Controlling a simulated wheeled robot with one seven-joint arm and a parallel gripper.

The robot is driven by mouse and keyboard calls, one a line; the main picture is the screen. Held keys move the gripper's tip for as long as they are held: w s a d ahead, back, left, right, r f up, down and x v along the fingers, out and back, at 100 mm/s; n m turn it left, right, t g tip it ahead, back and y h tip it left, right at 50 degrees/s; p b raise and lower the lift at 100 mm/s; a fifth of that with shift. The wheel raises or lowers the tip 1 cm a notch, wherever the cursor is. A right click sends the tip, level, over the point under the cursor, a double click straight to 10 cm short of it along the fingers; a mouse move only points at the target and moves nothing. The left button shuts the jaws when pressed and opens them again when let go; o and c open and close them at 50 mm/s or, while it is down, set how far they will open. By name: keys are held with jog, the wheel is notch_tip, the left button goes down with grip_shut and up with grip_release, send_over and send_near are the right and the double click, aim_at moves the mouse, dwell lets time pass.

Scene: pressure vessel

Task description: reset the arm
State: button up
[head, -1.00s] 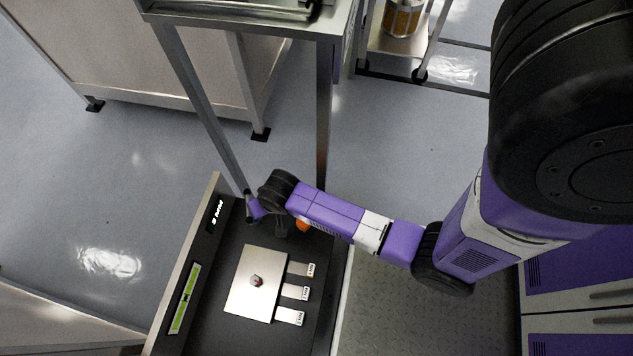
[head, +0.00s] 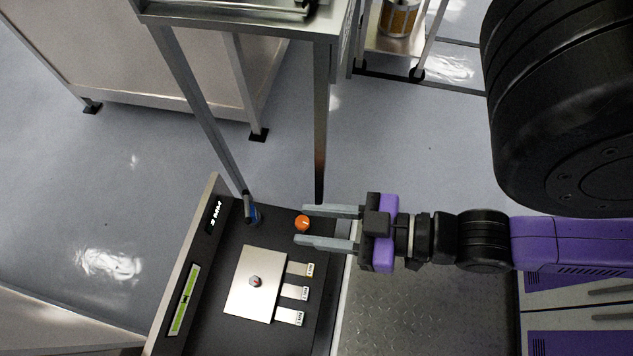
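My arm (head: 483,238) now reaches in from the right, with the wrist and gripper pointing left. My gripper (head: 304,225) is open, its two grey fingers spread apart above the right edge of the dark control panel (head: 228,262). An orange round knob (head: 302,223) on the panel shows between the fingertips. Whether the fingers touch the knob cannot be told from this view; nothing appears gripped.
The panel also bears a metal plate with a small red-marked knob (head: 255,281), several labelled tabs (head: 296,292), a blue-grey lever (head: 251,209) and a green display (head: 185,300). A metal stand (head: 320,120) rises behind. Open floor (head: 420,140) lies beyond.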

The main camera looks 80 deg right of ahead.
jog(key=shift+r, duration=0.3)
notch_tip(320, 180, up, 15)
jog(key=p, duration=1.4)
jog(key=shift+f+p, duration=0.15)
jog(key=shift+p, duration=0.25)
